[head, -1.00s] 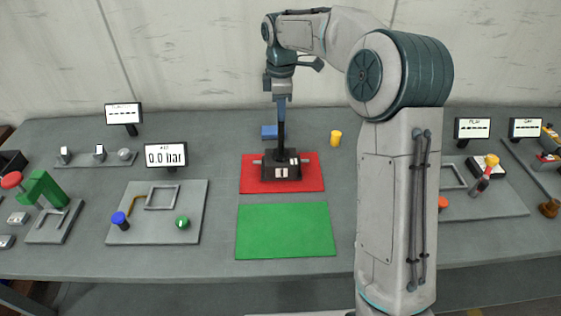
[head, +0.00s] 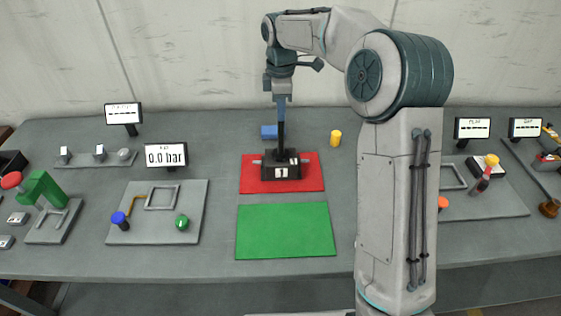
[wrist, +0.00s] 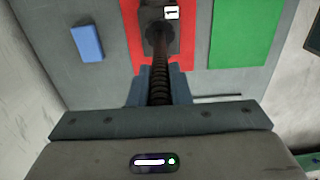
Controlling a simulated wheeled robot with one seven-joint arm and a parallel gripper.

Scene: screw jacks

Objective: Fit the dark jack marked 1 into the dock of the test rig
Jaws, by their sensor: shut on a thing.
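The dark jack marked 1 (head: 282,170) stands upright on the red mat (head: 311,181), its black screw column rising from its base. It also shows in the wrist view (wrist: 177,40), with the threaded screw running toward my gripper. My gripper (head: 281,99) is shut on the top of the jack's column; its blue fingers show in the wrist view (wrist: 160,88). The test rig is probably the grey plate (head: 150,226) at the left, with a 0.0 bar display (head: 166,156). On it is an empty square frame (head: 162,197), which looks like the dock.
A green mat (head: 285,230) lies bare in front of the red one. The rig plate carries a blue knob (head: 119,218) and a green button (head: 182,223). More fixtures stand at both table ends.

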